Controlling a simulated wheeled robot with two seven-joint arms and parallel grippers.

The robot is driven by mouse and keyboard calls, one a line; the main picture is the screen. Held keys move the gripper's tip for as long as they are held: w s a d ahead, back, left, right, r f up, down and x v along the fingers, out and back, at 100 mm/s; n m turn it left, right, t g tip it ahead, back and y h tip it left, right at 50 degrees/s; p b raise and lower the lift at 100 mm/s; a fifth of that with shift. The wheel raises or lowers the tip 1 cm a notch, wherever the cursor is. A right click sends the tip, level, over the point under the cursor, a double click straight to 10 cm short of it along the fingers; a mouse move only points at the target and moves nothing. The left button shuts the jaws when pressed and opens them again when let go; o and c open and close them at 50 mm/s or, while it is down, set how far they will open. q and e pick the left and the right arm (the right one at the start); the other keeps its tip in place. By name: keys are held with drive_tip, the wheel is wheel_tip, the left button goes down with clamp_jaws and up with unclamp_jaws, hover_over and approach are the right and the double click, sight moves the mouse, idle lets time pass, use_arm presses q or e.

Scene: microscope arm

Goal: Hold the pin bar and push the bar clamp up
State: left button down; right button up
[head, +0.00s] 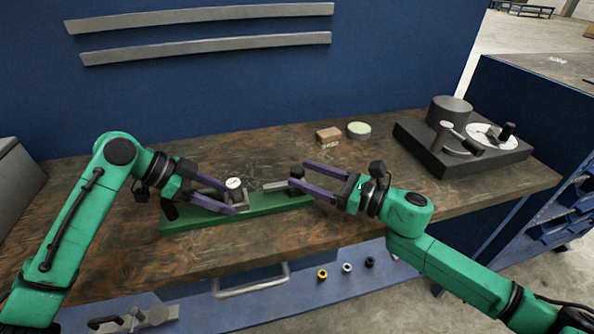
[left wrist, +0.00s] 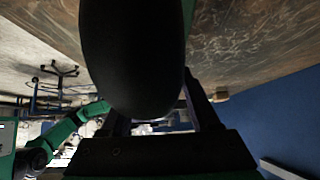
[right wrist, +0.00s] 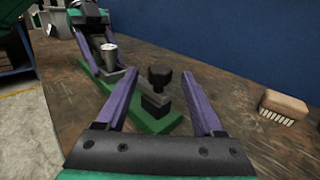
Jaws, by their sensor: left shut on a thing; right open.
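A green base (head: 195,220) on the wooden bench carries a grey device with a round white-faced part (head: 233,184). A thin grey bar (head: 273,186) runs right from it to a black-topped block (head: 296,173), likely the bar clamp. My left gripper (head: 231,200) is shut on part of the device beside the white-faced part; its fingers hide the grip. In the left wrist view a large black rounded shape (left wrist: 130,60) covers the fingers. My right gripper (head: 304,178) is open, its fingers on either side of the black-topped block, which also shows in the right wrist view (right wrist: 160,85).
A brown brush (head: 328,136) and a pale green-topped round tin (head: 359,130) lie behind the right gripper. A dark instrument base (head: 430,155) stands at the right. The blue wall (head: 200,100) rises behind. Small rings lie on the lower blue shelf (head: 300,300).

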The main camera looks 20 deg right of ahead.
drive_tip(key=shift+x, duration=1.5)
drive_tip(key=shift+d, duration=0.1)
clamp_jaws()
